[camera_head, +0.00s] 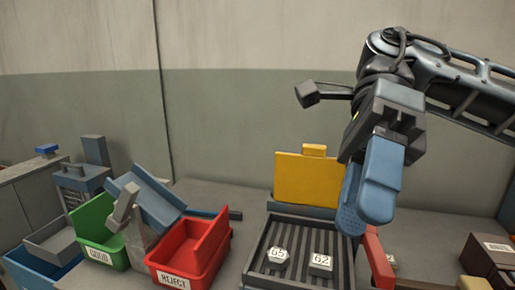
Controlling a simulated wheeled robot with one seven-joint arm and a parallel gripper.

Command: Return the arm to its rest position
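My arm (450,85) reaches in from the upper right, in front of the wall. My gripper (361,222) points down with its blue fingers. The fingers overlap from this side, so the gap between them is hard to judge. No object shows at the fingertips. They appear over or in front of the right back part of a dark ribbed tray (295,241). The fingers partly cover the yellow upright panel (306,178) behind the tray.
In the tray lie a hexagonal piece (277,258) marked 65 and a square piece (321,262) marked 62. A red bar (377,258) stands at its right. A red REJECT bin (190,255) and green GOOD bin (98,232) stand left. Brown boxes (489,262) sit at right.

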